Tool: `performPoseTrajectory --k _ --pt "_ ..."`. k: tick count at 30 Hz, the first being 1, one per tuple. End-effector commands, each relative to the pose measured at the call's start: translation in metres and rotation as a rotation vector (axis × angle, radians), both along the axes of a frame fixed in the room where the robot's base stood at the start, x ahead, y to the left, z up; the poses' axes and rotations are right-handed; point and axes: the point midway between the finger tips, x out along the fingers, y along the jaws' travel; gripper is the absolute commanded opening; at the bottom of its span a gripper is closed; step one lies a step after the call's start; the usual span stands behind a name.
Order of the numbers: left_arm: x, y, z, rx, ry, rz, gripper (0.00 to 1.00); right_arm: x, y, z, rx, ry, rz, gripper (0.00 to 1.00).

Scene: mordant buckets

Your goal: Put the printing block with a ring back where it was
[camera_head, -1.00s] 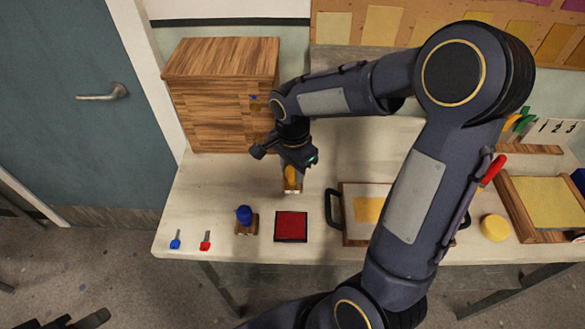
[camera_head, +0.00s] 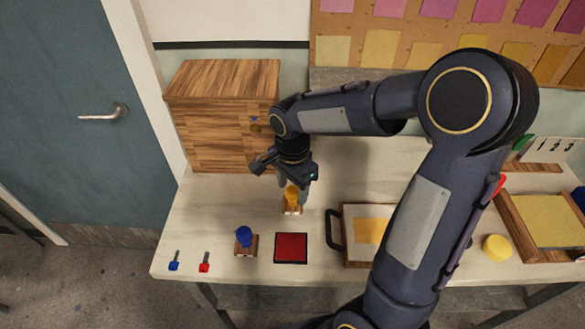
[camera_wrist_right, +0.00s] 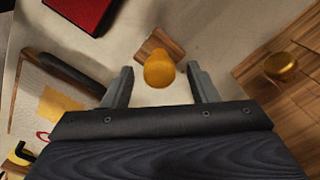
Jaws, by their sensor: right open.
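A printing block with a yellow knob and a small wooden base (camera_head: 292,209) stands upright on the table in front of the wooden cabinet. In the right wrist view its knob (camera_wrist_right: 160,70) lies between and just beyond my fingertips, with a gap on each side. My right gripper (camera_wrist_right: 160,87) is open and empty above this block. A second block with a blue knob (camera_head: 244,237) stands closer to the front edge, left of the red pad (camera_head: 291,248). I cannot see a ring mark on either block; their undersides are hidden. My left gripper is out of view.
The wooden cabinet (camera_head: 215,120) with a round brass knob (camera_wrist_right: 281,66) stands close behind the gripper. A framed tray (camera_head: 348,257) with a dark handle lies to the right, partly behind my arm. Small blue (camera_head: 174,262) and red (camera_head: 204,263) items lie front left.

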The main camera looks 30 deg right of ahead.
Motion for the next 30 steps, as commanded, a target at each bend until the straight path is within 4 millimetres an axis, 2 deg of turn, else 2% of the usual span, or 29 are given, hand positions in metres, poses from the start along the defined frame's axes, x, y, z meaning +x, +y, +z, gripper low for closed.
performPoseTrajectory --k 6,12,20,23,30 --pt "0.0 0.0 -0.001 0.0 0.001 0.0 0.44 0.001 0.0 0.048 0.002 -0.007 0.002 0.53" --pt "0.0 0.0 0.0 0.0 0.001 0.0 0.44 0.0 0.0 0.086 0.002 -0.003 0.001 0.53" --pt "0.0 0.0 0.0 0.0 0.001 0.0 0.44 -0.006 0.0 0.108 0.013 -0.011 0.031 0.53" --pt "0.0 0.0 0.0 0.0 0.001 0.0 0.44 -0.025 -0.001 0.111 0.048 -0.05 0.132 0.53" --pt "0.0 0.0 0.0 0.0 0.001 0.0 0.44 -0.1 0.009 0.108 0.128 -0.283 0.593 0.53"
